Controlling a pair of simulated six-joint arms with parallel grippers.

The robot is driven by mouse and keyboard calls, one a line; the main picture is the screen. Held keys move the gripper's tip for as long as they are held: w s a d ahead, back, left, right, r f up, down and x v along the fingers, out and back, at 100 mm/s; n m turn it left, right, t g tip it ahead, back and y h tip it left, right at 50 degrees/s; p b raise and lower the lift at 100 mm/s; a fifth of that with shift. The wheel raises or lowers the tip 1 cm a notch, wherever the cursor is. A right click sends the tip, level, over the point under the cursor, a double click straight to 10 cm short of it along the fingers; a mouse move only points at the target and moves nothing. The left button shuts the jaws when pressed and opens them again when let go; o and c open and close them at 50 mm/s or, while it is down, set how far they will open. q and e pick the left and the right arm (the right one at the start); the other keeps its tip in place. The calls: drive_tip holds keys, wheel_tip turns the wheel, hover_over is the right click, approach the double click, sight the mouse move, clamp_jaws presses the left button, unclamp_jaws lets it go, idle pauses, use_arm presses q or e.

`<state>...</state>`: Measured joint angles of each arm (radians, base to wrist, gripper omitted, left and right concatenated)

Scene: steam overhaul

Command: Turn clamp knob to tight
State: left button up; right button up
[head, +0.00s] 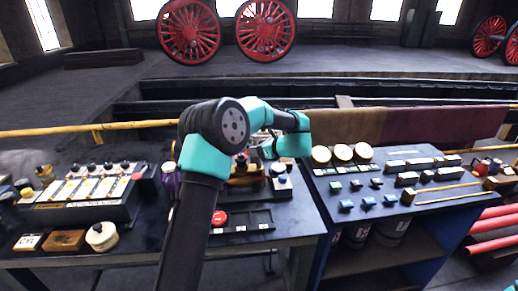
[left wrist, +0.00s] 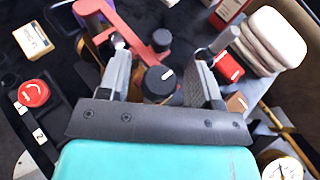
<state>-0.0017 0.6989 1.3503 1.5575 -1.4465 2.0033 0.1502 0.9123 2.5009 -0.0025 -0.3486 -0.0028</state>
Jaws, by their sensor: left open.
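A round black knob (left wrist: 159,81) with a white pointer line sits between the fingers of my left gripper (left wrist: 163,60) in the left wrist view. It looks like the clamp knob. The fingers are open, one on each side, with a gap around the knob. A red metal frame (left wrist: 128,32) with round posts lies just beyond it. In the head view my left gripper (head: 268,150) is over the back of the middle bench, and my arm hides most of the clamp area. My right gripper is not in view.
A red push button (left wrist: 34,93) sits left of the fingers; it also shows in the head view (head: 219,218). A stack of pale pads (left wrist: 268,42) and a round gauge (left wrist: 283,168) are at right. A panel with sliders (head: 88,188) stands on the bench's left.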

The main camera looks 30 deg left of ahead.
use_arm(q)
drive_tip(key=shift+c, duration=0.2)
drive_tip(key=c, duration=0.9)
drive_tip(key=shift+m+t, duration=0.4)
drive_tip(key=shift+t, duration=0.1)
drive_tip(key=m+t, duration=0.2)
drive_tip(key=shift+t+h, duration=0.4)
drive_tip(key=m+t+h, duration=0.3)
drive_tip(key=m+t, duration=0.1)
drive_tip(key=m, duration=0.1)
drive_tip(key=m+t+h, duration=0.3)
drive_tip(key=m+h, duration=0.1)
drive_tip(key=shift+h, duration=0.3)
drive_tip(key=shift+m+t+h, duration=0.4)
drive_tip(key=shift+m+h, duration=1.6)
